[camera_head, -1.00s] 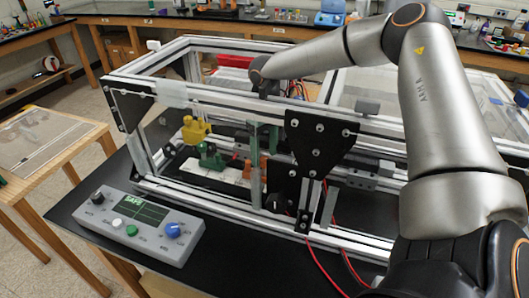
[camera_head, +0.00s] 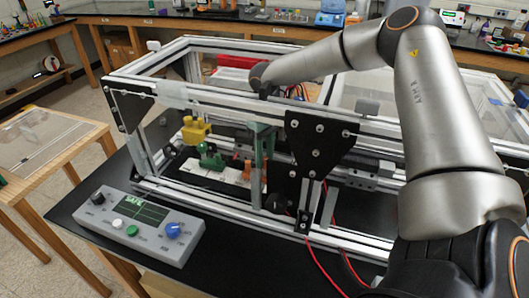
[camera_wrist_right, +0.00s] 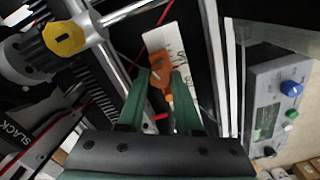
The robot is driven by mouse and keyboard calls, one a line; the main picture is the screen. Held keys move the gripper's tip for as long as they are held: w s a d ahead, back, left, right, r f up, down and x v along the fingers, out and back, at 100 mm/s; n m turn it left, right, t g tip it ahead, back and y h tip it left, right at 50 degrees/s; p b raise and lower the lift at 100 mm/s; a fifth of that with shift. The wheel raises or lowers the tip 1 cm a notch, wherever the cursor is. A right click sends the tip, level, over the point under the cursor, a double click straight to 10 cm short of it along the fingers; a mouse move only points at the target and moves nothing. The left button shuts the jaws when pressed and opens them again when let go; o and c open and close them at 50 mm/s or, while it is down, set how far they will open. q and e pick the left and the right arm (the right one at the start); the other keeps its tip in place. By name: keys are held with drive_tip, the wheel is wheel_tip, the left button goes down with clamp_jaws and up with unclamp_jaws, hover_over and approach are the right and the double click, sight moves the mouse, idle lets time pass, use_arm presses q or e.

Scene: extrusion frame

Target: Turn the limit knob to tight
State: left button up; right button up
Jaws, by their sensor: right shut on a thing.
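My right gripper (camera_wrist_right: 162,82) has green fingers, which show in the right wrist view. They are shut on an orange piece (camera_wrist_right: 158,68) with a pale line across it. The piece stands over a white strip with dark marks (camera_wrist_right: 165,45). I cannot tell for certain whether it is the limit knob. A yellow-faced round part (camera_wrist_right: 64,38) is at the upper left of that view, above a dark panel lettered SLACK (camera_wrist_right: 12,132). No "tight" label is readable. In the head view my right arm reaches over the frame, and its gripper is mostly hidden. My left gripper is out of view.
The extrusion frame (camera_head: 230,98) has rails and a black plate (camera_head: 318,150) close around my right gripper. In front lies a grey control box (camera_head: 150,238) with knobs, buttons and a screen reading SAFE. Red wires (camera_head: 322,262) hang at the front.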

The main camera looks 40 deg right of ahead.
drive_tip(key=shift+m, duration=0.3)
clamp_jaws()
drive_tip(key=shift+m+b, duration=0.65)
drive_tip(key=shift+m, duration=0.35)
drive_tip(key=m, duration=0.2)
drive_tip(key=shift+m+b, duration=0.35)
drive_tip(key=shift+m, duration=0.05)
drive_tip(key=m, duration=0.3)
drive_tip(key=shift+m+b, duration=0.3)
drive_tip(key=shift+m, duration=1.9)
drive_tip(key=o, duration=1)
unclamp_jaws()
